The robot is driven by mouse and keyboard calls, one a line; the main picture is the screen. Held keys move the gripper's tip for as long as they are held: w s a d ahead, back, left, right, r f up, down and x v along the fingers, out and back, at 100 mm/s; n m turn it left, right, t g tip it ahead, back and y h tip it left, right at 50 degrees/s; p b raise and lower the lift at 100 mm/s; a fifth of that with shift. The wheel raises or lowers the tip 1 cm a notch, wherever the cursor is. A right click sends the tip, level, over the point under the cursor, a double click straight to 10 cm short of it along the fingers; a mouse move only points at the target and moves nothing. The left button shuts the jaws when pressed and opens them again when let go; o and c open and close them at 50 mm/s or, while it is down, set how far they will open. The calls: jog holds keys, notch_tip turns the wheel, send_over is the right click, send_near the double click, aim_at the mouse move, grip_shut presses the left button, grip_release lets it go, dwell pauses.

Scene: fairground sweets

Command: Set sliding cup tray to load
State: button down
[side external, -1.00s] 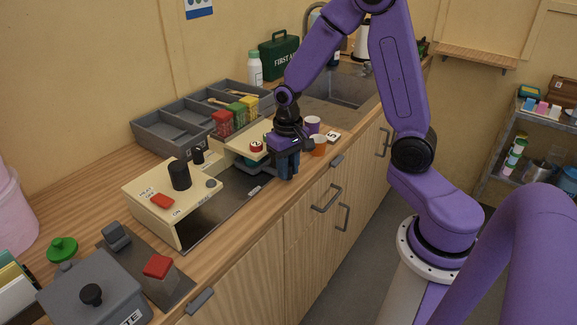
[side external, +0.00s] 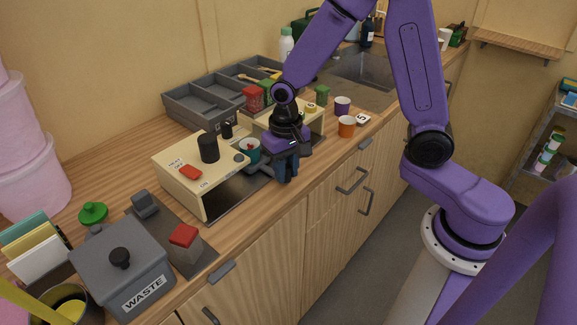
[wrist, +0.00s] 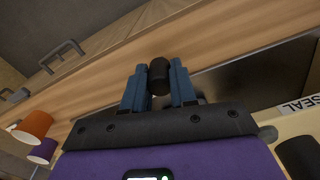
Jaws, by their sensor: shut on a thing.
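A dark metal track (side external: 232,194) runs along the counter below a cream station (side external: 180,180) with a black knob and red switch, and a second cream station (side external: 262,122). A teal cup (side external: 250,147) stands on the sliding tray in the gap between the stations. The tray itself is mostly hidden by the cup and gripper. My gripper (side external: 287,170) is at the front edge of the track, right of the cup. In the wrist view, its blue fingers (wrist: 159,85) are shut on a black cylindrical tray handle (wrist: 159,74). A "SEAL" label (wrist: 298,105) shows at right.
An orange cup (side external: 346,127), a purple cup (side external: 342,105) and a white marked tile (side external: 363,119) stand to the right. A grey waste bin (side external: 125,270) is at front left. A grey divided organiser (side external: 205,105) lies behind the stations.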

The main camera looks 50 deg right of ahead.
jog(key=c, duration=0.9)
grip_release()
notch_tip(320, 180, up, 18)
jog(key=shift+f, duration=0.25)
jog(key=s+d+f+n, duration=0.1)
jog(key=s+f+n, duration=0.3)
jog(key=s+n, duration=0.3)
jog(key=s+d+f+n, duration=0.1)
jog(key=s+f+n, duration=0.3)
jog(key=s+n, duration=0.4)
jog(key=s, duration=0.7)
jog(key=shift+n, duration=0.3)
